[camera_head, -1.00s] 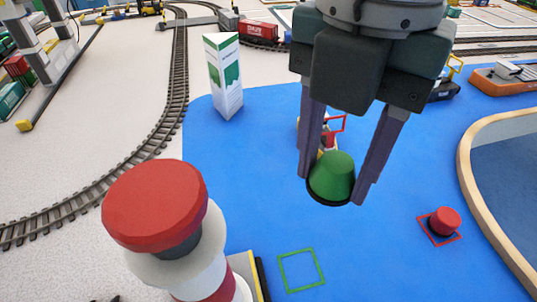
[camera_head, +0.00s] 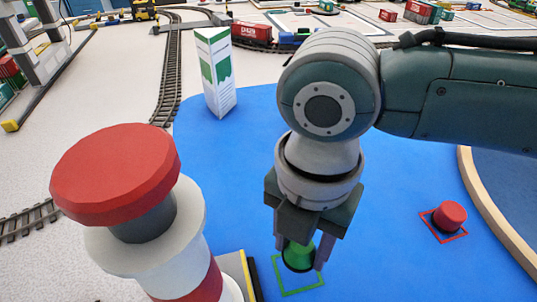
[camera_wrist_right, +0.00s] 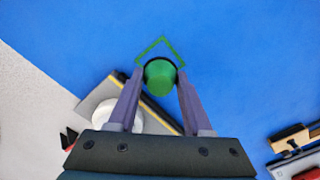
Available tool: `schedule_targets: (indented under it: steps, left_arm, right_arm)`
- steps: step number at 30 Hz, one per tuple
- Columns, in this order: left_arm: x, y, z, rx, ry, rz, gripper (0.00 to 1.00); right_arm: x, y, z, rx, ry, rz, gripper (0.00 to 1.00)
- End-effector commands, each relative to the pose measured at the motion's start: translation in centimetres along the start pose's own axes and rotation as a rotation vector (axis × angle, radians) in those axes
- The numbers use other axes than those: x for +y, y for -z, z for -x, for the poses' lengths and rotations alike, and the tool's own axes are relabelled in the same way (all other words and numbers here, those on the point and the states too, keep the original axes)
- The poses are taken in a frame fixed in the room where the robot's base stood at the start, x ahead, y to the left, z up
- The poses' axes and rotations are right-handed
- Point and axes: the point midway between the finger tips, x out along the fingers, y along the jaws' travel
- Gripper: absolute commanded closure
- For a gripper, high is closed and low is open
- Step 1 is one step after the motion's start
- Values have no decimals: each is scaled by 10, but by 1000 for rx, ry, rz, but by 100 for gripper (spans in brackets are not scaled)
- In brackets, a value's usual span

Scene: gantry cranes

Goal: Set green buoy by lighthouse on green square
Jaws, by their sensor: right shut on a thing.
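My right gripper (camera_head: 301,261) is shut on the green buoy (camera_head: 298,256), which has a dark base. The buoy overlaps the upper part of the green square outline (camera_head: 302,291) in the head view; I cannot tell if it touches the blue surface. In the right wrist view the buoy (camera_wrist_right: 160,77) sits between the two fingers (camera_wrist_right: 160,88), and the green square's far corner (camera_wrist_right: 163,40) shows beyond it. The lighthouse (camera_head: 118,175), with a red top and white and red tower, stands left of the square. My left gripper is not in view.
A red buoy (camera_head: 449,215) stands on a red square at the right, near the curved tan rim (camera_head: 490,210). A green-and-white three-sided sign (camera_head: 215,72) stands at the back. A grey platform with a yellow edge (camera_head: 238,272) lies between lighthouse and square.

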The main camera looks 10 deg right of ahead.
Motion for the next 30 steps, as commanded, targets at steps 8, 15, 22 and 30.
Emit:
schedule_targets:
  steps: [8,15,22,30]
  left_arm:
    - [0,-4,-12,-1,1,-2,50]
    - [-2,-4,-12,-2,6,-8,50]
    - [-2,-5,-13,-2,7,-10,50]
    - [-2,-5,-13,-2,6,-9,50]
  right_arm:
    - [0,0,-37,0,1,1,100]
    - [0,0,-37,0,1,1,100]
    - [0,0,-40,0,1,1,39]
    - [0,0,-39,0,1,1,20]
